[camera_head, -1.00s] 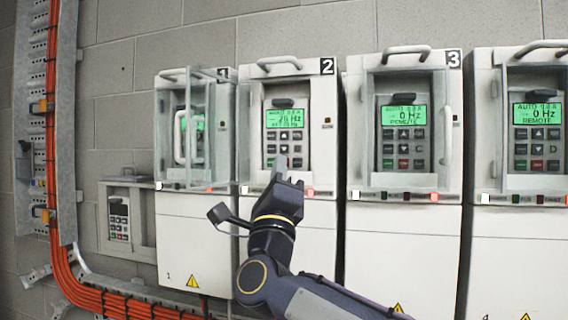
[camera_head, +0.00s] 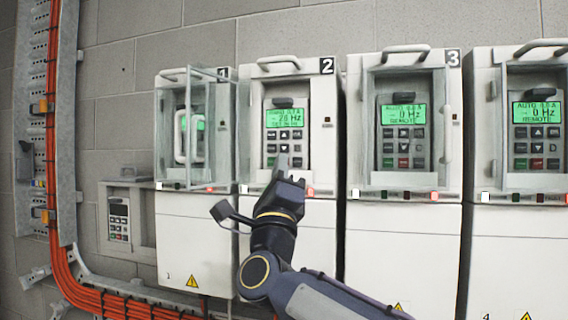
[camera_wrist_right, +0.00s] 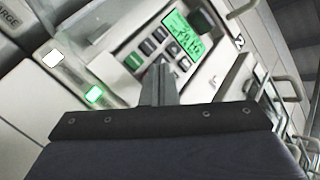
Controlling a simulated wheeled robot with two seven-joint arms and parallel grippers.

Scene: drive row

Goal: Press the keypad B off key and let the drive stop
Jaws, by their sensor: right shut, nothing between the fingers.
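The keypad on drive 2 (camera_head: 285,135) has a lit green display (camera_head: 284,118) that seems to read about 28 Hz. No letter B is readable on it. Its clear cover (camera_head: 215,130) stands open to the left. My right gripper (camera_head: 282,162) is shut and empty, its fingertips at the keypad's lower keys. In the right wrist view, the shut fingers (camera_wrist_right: 160,72) point at the lower keys near a green key (camera_wrist_right: 133,61). They hide part of the bottom row, and contact cannot be told. My left gripper is not in view.
Drive 3 (camera_head: 403,240) and another drive (camera_head: 518,250) stand to the right, showing 0 Hz. Drive 1 (camera_head: 190,235) is partly behind the open cover. A small wall keypad (camera_head: 118,220) and orange cables (camera_head: 58,262) are at the left.

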